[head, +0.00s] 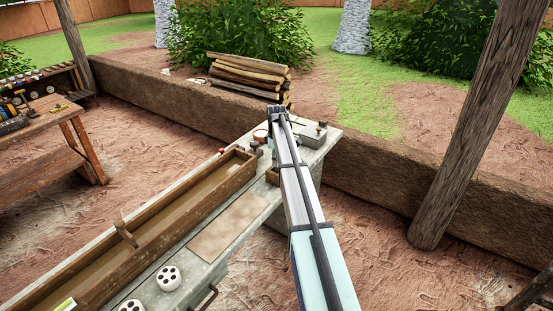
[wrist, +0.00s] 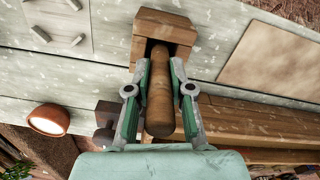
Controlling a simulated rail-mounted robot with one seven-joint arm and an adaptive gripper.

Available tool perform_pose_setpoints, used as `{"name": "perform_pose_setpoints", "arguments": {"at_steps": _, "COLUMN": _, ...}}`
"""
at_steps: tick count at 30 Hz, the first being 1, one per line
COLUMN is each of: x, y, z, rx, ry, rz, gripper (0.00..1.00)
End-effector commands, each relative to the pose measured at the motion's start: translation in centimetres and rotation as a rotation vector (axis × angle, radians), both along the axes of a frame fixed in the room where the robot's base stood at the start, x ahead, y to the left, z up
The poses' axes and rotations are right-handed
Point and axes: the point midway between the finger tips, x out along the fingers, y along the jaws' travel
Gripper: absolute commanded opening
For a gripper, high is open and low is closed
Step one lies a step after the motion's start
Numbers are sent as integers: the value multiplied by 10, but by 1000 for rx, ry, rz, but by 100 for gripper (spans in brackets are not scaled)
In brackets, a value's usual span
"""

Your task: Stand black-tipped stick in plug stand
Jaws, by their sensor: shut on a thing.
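In the wrist view my gripper (wrist: 161,68) is shut around a brown, rounded wooden stick (wrist: 159,105), with one green-and-grey finger on each side. No black tip shows on this stick. The stick's far part lies over a brown wooden block (wrist: 176,27) with a dark opening; I cannot tell whether it touches the block. In the head view my gripper (head: 277,112) is small above the far end of the bench, and the stick cannot be made out.
A long wooden trough (head: 180,205) runs along the grey bench (head: 190,262). A tan board (head: 228,225) lies beside it. White discs with holes (head: 168,278) are at the near end. A reddish pot (wrist: 48,119) is near my gripper. A mud wall (head: 370,175) runs behind the bench.

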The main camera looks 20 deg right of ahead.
Motion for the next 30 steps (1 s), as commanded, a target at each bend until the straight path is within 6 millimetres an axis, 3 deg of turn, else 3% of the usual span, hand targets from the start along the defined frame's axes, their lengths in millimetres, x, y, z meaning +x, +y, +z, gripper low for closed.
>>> {"name": "perform_pose_setpoints", "arguments": {"at_steps": 10, "x": 0, "y": 0, "z": -2, "rx": 0, "ry": 0, "rz": 0, "gripper": 0}}
{"name": "perform_pose_setpoints", "arguments": {"at_steps": 11, "x": 0, "y": 0, "z": -2, "rx": 0, "ry": 0, "rz": 0, "gripper": 28}}
{"name": "perform_pose_setpoints", "arguments": {"at_steps": 12, "x": 0, "y": 0, "z": -2, "rx": 0, "ry": 0, "rz": 0, "gripper": 42}}
{"name": "perform_pose_setpoints", "arguments": {"at_steps": 13, "x": 0, "y": 0, "z": -2, "rx": 0, "ry": 0, "rz": 0, "gripper": 50}}
{"name": "perform_pose_setpoints", "arguments": {"at_steps": 23, "x": 0, "y": 0, "z": -1, "rx": -1, "ry": -1, "rz": 0, "gripper": 50}}
{"name": "perform_pose_setpoints", "arguments": {"at_steps": 30, "x": 1, "y": 0, "z": 22, "rx": -1, "ry": -3, "rz": 0, "gripper": 50}}
